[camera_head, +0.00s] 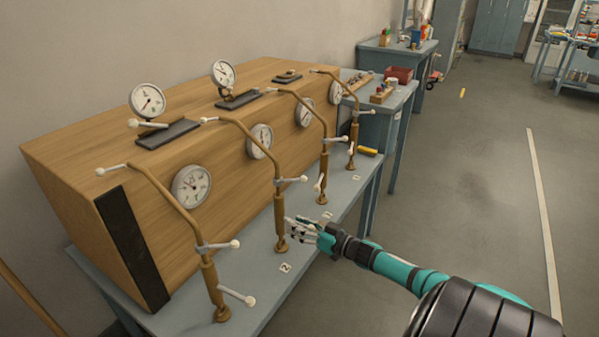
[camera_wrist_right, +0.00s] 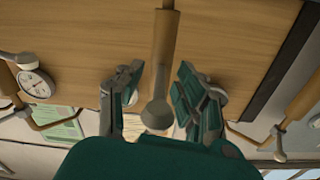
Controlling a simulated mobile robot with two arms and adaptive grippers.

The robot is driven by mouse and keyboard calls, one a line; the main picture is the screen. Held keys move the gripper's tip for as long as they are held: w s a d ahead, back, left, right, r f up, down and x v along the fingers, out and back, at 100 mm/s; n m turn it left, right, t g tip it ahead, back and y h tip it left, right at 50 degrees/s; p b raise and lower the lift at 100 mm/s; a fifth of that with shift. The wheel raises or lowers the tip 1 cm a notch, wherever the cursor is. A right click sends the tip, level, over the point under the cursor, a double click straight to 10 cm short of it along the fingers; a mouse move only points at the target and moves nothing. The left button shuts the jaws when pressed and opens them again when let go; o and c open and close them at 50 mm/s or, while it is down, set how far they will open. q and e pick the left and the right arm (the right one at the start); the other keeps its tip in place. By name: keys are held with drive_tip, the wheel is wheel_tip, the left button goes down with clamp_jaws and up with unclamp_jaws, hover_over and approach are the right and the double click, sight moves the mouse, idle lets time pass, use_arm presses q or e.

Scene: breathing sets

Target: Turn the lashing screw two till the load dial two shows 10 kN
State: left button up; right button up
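Lashing screw two (camera_head: 280,215), a brass rod with white-knobbed cross handles, stands by the "2" label (camera_head: 286,267) at the wooden crate's front. Load dial two (camera_head: 259,141), a round white dial, appears to be the one on the crate face beside it; its reading is too small to tell. My right gripper (camera_head: 300,229) is at the screw's lower part. In the right wrist view its fingers (camera_wrist_right: 160,100) are spread on both sides of a brass rod and round knob (camera_wrist_right: 157,115), with gaps visible. My left gripper is not in view.
The crate (camera_head: 110,155) sits on a blue-grey table (camera_head: 262,300). Neighbouring lashing screws (camera_head: 212,285) (camera_head: 323,165) stand on both sides. Two raised gauges (camera_head: 147,100) (camera_head: 222,74) are on the crate top. Open floor (camera_head: 460,200) lies to the right.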

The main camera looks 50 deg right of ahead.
drive_tip(key=shift+r, duration=0.1)
drive_tip(key=shift+s+d, duration=0.1)
drive_tip(key=shift+s, duration=0.45)
drive_tip(key=s+d, duration=0.1)
drive_tip(key=s, duration=0.9)
drive_tip(key=shift+s+d, duration=0.35)
drive_tip(key=shift+s, duration=0.05)
drive_tip(key=s+a+f+m+g+h+p, duration=0.15)
drive_tip(key=s+f, duration=0.25)
drive_tip(key=f, duration=0.5)
drive_tip(key=s+a+f+g+h, duration=0.2)
drive_tip(key=s+f+g, duration=0.15)
drive_tip(key=f, duration=0.45)
drive_tip(key=s+a+f+g+h+p, duration=0.1)
drive_tip(key=s+a+f+g+h, duration=0.1)
drive_tip(key=s+f, duration=0.5)
drive_tip(key=s+a+f+n+g+p, duration=0.1)
drive_tip(key=s+a+f+g, duration=0.2)
drive_tip(key=s+a+f, duration=0.2)
drive_tip(key=s+a+f+n+g+y, duration=0.1)
drive_tip(key=s+a+f, duration=0.5)
drive_tip(key=a, duration=0.6)
drive_tip(key=s+a+f+n+g+y+p, duration=0.1)
drive_tip(key=s+a+f+n+g, duration=0.1)
drive_tip(key=s+a+f+g, duration=0.3)
drive_tip(key=s+a+f, duration=0.1)
drive_tip(key=s+a, duration=0.1)
drive_tip(key=a, duration=0.2)
drive_tip(key=shift+g+p, duration=0.35)
drive_tip(key=shift+g, duration=0.05)
